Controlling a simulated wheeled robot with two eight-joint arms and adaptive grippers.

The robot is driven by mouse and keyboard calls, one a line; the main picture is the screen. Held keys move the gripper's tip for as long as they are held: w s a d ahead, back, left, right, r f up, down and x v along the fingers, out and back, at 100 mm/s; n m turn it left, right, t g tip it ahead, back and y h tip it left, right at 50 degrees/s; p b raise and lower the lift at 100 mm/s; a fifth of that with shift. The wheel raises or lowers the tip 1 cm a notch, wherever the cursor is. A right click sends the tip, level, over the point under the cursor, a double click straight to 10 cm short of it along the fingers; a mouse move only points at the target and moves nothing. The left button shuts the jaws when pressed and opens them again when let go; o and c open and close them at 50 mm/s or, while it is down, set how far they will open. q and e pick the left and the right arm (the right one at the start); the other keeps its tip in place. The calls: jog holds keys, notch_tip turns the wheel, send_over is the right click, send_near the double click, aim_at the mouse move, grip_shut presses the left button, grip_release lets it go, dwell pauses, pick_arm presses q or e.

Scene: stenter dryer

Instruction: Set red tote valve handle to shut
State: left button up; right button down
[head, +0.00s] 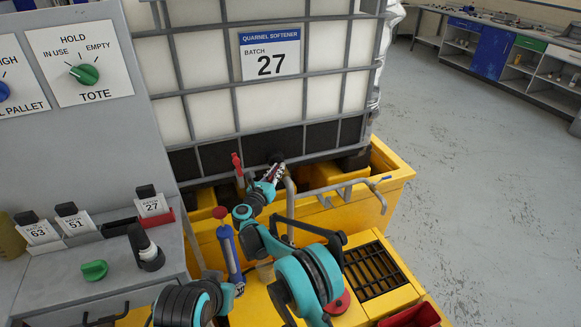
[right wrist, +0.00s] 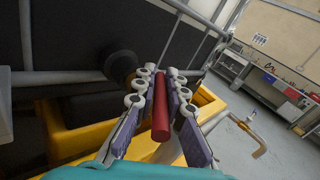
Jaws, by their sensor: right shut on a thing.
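The tote (head: 205,105) is a white caged tank labelled Quarnel Softener, batch 27. My right gripper (head: 276,172) is at its lower front, by the dark outlet. In the right wrist view the red valve handle (right wrist: 161,108) is a red bar lying lengthwise between the fingers of my right gripper (right wrist: 163,85), which are shut on it. A dark round outlet fitting (right wrist: 119,65) is just left of the fingers. In the head view the fingers mostly hide the held handle. My left gripper is not in view.
A yellow bund (head: 400,172) surrounds the tote's base. A grey bent pipe (head: 335,187) passes close right of my gripper. A separate upright red lever (head: 237,163) is to its left. A grey console (head: 60,275) stands at left. Open floor (head: 470,190) lies right.

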jog(key=shift+w+a+m+g+h, duration=0.1)
jog(key=shift+a+m+g+h, duration=0.3)
jog(key=shift+h, duration=0.35)
jog(key=shift+w+a+m+g+h, duration=0.1)
jog(key=shift+m+g+h, duration=0.1)
jog(key=shift+m+h, duration=0.45)
jog(key=c, duration=1.6)
grip_release()
jog(key=shift+o, duration=0.2)
jog(key=v, duration=0.7)
jog(key=shift+s+a, duration=0.2)
